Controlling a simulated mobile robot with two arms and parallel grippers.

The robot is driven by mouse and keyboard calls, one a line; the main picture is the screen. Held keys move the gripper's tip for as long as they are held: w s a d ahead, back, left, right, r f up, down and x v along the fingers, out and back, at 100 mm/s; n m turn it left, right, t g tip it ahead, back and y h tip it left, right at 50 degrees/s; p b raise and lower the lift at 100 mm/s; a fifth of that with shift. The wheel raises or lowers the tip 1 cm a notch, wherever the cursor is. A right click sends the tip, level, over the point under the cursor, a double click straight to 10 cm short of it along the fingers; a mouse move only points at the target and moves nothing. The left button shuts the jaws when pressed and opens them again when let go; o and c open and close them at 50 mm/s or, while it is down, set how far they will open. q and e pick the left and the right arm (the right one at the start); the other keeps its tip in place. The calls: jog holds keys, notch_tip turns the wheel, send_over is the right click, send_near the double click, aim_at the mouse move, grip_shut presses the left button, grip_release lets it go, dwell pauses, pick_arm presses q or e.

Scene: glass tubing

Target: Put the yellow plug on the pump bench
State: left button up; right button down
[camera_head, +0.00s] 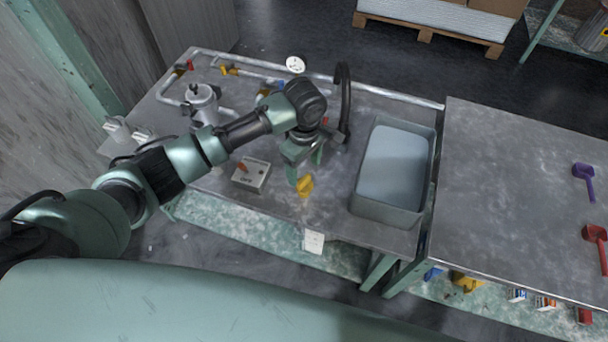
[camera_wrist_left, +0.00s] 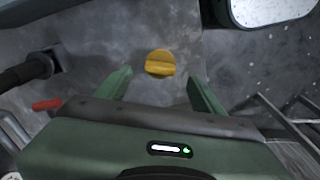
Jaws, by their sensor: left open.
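The yellow plug (camera_head: 305,186) rests on the grey metal top of the pump bench (camera_head: 335,215), near its front edge. In the left wrist view the yellow plug (camera_wrist_left: 160,64) is round with a raised ridge. My left gripper (camera_head: 304,170) is open above the bench, beside the plug in the head view. In the left wrist view its two fingertips (camera_wrist_left: 160,86) lie either side of the plug's line, with the plug just beyond them. The gripper looks empty. My right gripper is out of view.
A switch box (camera_head: 251,176) with an orange-red lever stands left of the plug. A basin (camera_head: 393,170) and a black curved spout (camera_head: 343,100) are to the right. A metal pump (camera_head: 203,103) and pipes stand behind. Purple (camera_head: 583,178) and red (camera_head: 596,242) scoops lie on the right table.

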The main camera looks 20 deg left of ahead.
pick_arm(q)
notch_tip(320, 180, up, 6)
jog(key=shift+r, duration=0.2)
jog(key=shift+a, duration=0.1)
dwell(1.2)
